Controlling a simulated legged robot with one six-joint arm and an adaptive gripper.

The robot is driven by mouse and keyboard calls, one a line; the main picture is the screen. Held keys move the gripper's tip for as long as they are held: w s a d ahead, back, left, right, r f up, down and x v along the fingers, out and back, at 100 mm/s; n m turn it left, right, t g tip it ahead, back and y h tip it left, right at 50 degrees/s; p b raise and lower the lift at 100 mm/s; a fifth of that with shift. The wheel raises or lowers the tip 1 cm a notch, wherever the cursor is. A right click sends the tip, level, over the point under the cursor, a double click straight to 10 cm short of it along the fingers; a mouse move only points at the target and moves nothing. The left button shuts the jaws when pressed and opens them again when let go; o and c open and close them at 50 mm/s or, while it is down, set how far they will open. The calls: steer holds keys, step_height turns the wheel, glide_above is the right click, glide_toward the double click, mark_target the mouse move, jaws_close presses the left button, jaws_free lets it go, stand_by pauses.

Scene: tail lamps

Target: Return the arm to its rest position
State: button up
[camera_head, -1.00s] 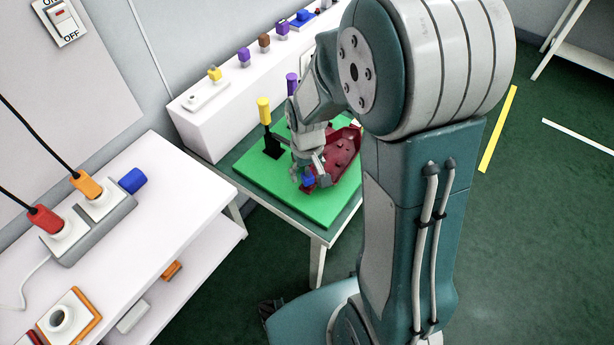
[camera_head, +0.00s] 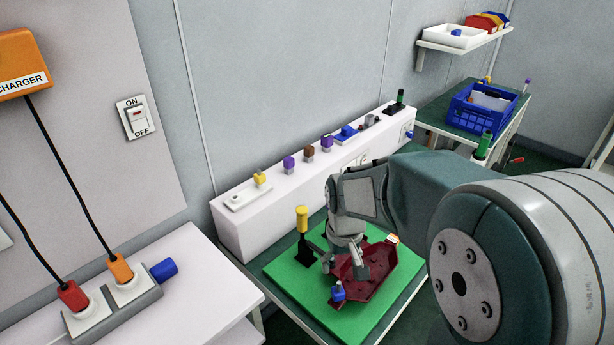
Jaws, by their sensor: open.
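My gripper (camera_head: 345,262) hangs over the dark red tail lamp (camera_head: 385,283), with its fingers apart and nothing seen between them. My arm (camera_head: 415,190) reaches in from the right and hides part of the workspace behind it. The lamp lies on the green mat (camera_head: 292,283). A small blue piece (camera_head: 338,291) sits at the lamp's near left end, apart from the fingers. An orange and white piece (camera_head: 392,240) shows at its far right end.
A yellow-topped tool (camera_head: 302,220) stands upright on a black holder close left of my gripper. Behind is a white ledge (camera_head: 240,228) with several coloured small parts. A white bench (camera_head: 190,265) stands at left; a blue crate (camera_head: 483,110) is at the far right.

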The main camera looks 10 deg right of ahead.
steer(key=s+r+m+t, duration=0.1)
steer(key=s+r+t, duration=0.4)
steer(key=s+r, duration=0.8)
steer(key=shift+s+t, duration=0.3)
steer(key=shift+s, duration=0.35)
steer(key=shift+r, duration=0.1)
